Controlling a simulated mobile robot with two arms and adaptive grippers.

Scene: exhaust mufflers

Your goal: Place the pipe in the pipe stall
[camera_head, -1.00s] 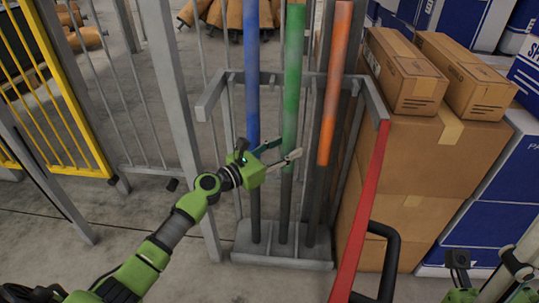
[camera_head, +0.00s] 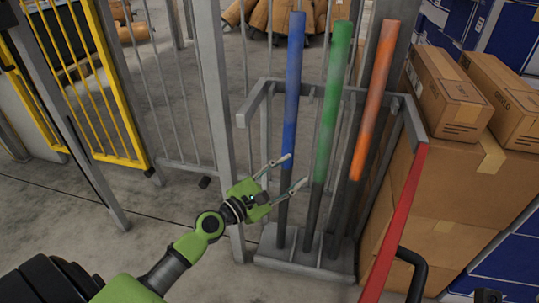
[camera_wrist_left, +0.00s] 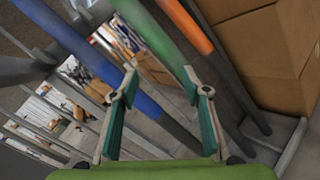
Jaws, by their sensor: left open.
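Three long pipes stand in the grey metal pipe stall (camera_head: 300,262): a blue pipe (camera_head: 293,75), a green pipe (camera_head: 329,115) and an orange pipe (camera_head: 373,110). Each has a dark lower part, and they lean slightly. My left gripper (camera_head: 296,170) is open, its fingers at the lower blue part of the blue pipe. In the left wrist view, the blue pipe (camera_wrist_left: 92,52) runs diagonally across the gap between the fingers; whether it lies between or beyond them I cannot tell. The green pipe (camera_wrist_left: 160,38) passes near the right fingertip. My right gripper is out of view.
A grey post (camera_head: 218,110) and barred fence are on the left, with a yellow gate (camera_head: 115,90) beyond.

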